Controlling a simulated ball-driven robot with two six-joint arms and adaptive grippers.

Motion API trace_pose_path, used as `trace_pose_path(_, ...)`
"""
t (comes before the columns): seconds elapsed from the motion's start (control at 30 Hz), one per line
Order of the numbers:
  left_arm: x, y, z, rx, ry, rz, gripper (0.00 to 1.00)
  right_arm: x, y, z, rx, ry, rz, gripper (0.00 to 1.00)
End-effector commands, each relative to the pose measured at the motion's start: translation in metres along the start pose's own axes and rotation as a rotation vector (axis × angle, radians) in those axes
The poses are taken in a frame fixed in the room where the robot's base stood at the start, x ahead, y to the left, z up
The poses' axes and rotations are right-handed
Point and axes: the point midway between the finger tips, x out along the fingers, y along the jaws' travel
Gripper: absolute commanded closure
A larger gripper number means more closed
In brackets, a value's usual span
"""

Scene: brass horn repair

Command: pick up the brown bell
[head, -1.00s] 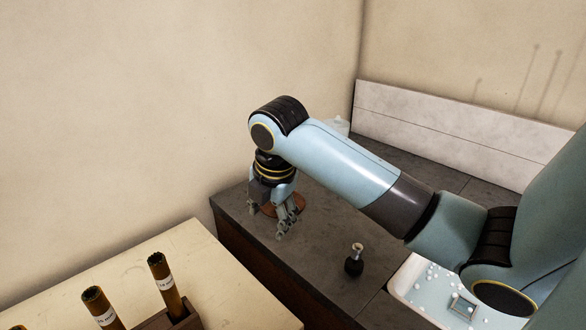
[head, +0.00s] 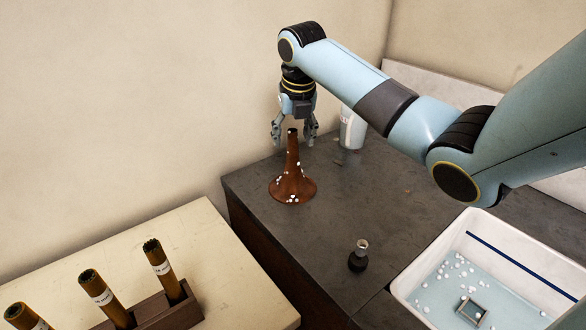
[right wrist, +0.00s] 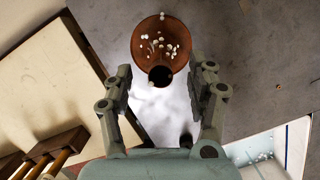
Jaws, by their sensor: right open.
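The brown bell (head: 291,178) stands on the dark grey bench top, wide flare down and narrow neck up, with white specks on it. In the right wrist view the bell (right wrist: 160,38) shows its dark round neck opening just beyond the fingers. My right gripper (head: 294,137) is open and empty, pointing down at the bell's top. Its fingers appear on either side of the neck in the head view; I cannot tell whether they touch it. The right wrist view shows the open gripper (right wrist: 160,82) with a clear gap. My left gripper is not in view.
A white bottle (head: 351,130) stands behind the bell. A small dark-based bottle (head: 358,257) is nearer the front. A white tray (head: 404,287) with blue liquid and white bits is at right. Brown tubes stand in a wooden rack (head: 178,312) on a cream table at left.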

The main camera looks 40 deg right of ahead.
Motion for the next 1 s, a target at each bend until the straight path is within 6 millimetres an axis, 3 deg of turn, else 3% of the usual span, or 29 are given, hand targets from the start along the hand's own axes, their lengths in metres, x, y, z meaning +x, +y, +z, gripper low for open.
trace_pose_path(0.2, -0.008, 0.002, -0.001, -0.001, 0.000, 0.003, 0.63, 0.032, -0.001, -0.002, 0.001, 0.003, 0.000, 0.43)
trace_pose_path(0.5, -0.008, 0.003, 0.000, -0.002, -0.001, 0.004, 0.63, 0.038, -0.001, -0.002, 0.000, 0.000, 0.000, 0.44)
trace_pose_path(0.93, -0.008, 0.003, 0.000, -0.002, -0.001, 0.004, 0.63, 0.037, -0.001, -0.002, 0.000, 0.000, 0.000, 1.00)
trace_pose_path(1.0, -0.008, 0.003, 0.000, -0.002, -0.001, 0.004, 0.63, 0.037, -0.001, -0.002, 0.000, 0.000, 0.000, 1.00)
